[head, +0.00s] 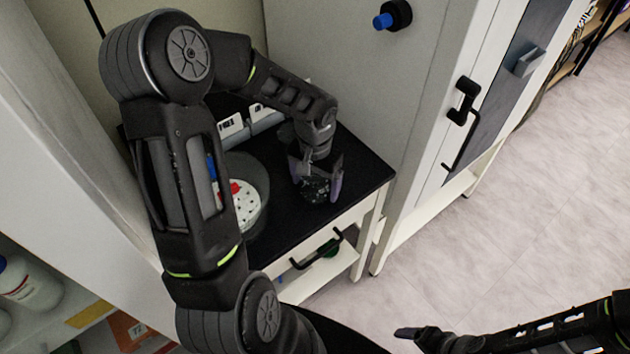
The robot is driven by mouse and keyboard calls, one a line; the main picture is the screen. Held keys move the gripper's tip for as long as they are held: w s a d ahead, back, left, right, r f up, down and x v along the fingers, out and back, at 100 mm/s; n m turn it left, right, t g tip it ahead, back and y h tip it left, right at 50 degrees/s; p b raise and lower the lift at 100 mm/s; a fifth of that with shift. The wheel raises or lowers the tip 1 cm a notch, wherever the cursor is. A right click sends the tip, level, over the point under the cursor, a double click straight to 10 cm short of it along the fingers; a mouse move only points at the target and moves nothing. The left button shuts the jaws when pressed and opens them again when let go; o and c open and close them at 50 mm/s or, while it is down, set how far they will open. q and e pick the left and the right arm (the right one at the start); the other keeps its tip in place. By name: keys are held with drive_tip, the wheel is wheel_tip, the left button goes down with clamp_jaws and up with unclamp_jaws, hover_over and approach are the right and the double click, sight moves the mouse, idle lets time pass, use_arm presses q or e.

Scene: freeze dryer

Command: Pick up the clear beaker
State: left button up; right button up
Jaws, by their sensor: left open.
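The clear beaker (315,188) stands on the black top of a small table (290,218), near its right side. My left gripper (318,178) reaches down over the beaker from above. Its jaws are open, with a finger on either side of the beaker in this view. The gripper hides the beaker's upper part, and I cannot tell whether the fingers touch it. My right gripper (412,334) is at the bottom edge, far from the beaker. Only part of it shows, so its jaw state is unclear.
A round device with a white disc (242,205) and red and blue parts stands left of the beaker, partly behind my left arm. White devices (232,127) stand behind. A tall grey cabinet (340,75) borders the table at right. Open floor (480,255) lies right.

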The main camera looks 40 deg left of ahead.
use_arm(q)
drive_tip(key=shift+c, duration=0.4)
drive_tip(key=c, duration=1.4)
drive_tip(key=shift+r, duration=0.1)
drive_tip(key=shift+c, duration=0.2)
wheel_tip(320, 180, up, 10)
drive_tip(key=b, duration=0.1)
idle(0.3)
